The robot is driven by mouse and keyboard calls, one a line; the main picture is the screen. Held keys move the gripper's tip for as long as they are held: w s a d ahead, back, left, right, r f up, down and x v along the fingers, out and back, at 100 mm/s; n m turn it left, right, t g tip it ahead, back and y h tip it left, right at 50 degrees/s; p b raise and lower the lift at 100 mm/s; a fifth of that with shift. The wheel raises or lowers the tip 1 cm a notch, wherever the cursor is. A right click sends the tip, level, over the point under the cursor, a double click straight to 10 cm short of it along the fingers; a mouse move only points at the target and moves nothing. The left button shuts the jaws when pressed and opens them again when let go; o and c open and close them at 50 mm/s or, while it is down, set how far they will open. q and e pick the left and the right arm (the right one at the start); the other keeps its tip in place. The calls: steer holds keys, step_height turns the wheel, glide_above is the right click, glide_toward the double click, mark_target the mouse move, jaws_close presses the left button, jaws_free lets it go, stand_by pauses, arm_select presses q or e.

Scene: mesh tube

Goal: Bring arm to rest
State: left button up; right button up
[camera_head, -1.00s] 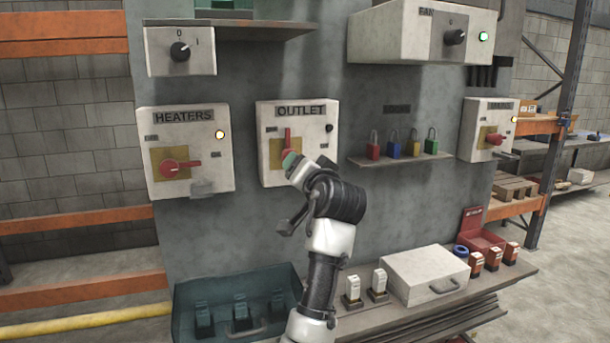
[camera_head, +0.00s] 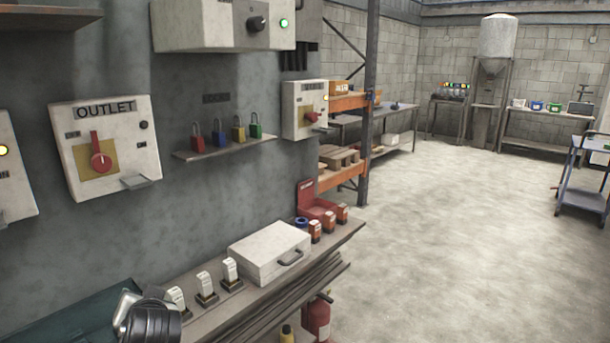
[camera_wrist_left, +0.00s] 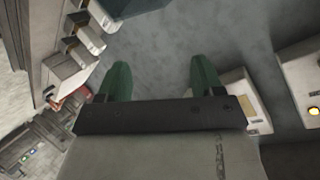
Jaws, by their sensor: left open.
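My left arm (camera_head: 148,318) shows only as a dark and white joint at the bottom left of the head view, low in front of the shelf. In the left wrist view my left gripper (camera_wrist_left: 161,80) has its two green fingers wide apart with nothing between them. The wall panel is behind the fingers. The OUTLET box (camera_head: 128,118) hangs on the panel, clear of the arm. Its red switch handle (camera_head: 101,160) points upward on a yellow plate. My right gripper is not in view.
A shelf holds a white case (camera_head: 268,252) and several small switch blocks (camera_head: 205,285). Several coloured padlocks (camera_head: 238,132) stand on a small ledge. A fire extinguisher (camera_head: 318,320) is below the shelf. The floor (camera_head: 470,240) to the right is open; a cart (camera_head: 583,190) stands at the far right.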

arm_select(q)
steer(key=s+d+f+m+g+h, duration=0.1)
steer(key=s+d+f+g+h, duration=0.3)
steer(key=s+f, duration=0.9)
steer(key=s+d+f+m+g+h, duration=0.1)
steer(key=s+d+f+h, duration=0.15)
steer(key=s, duration=0.65)
steer(key=s+d+f+g+h, duration=0.2)
steer(key=s+d+f, duration=0.2)
steer(key=s, duration=0.5)
step_height(320, 180, down, 25)
steer(key=g, duration=0.1)
steer(key=s+a+f+g, duration=0.1)
steer(key=s+a+f, duration=0.1)
steer(key=s+f, duration=1.4)
steer(key=shift+s+a+m, duration=0.2)
steer(key=shift+s+m, duration=0.1)
steer(key=shift+s, duration=0.2)
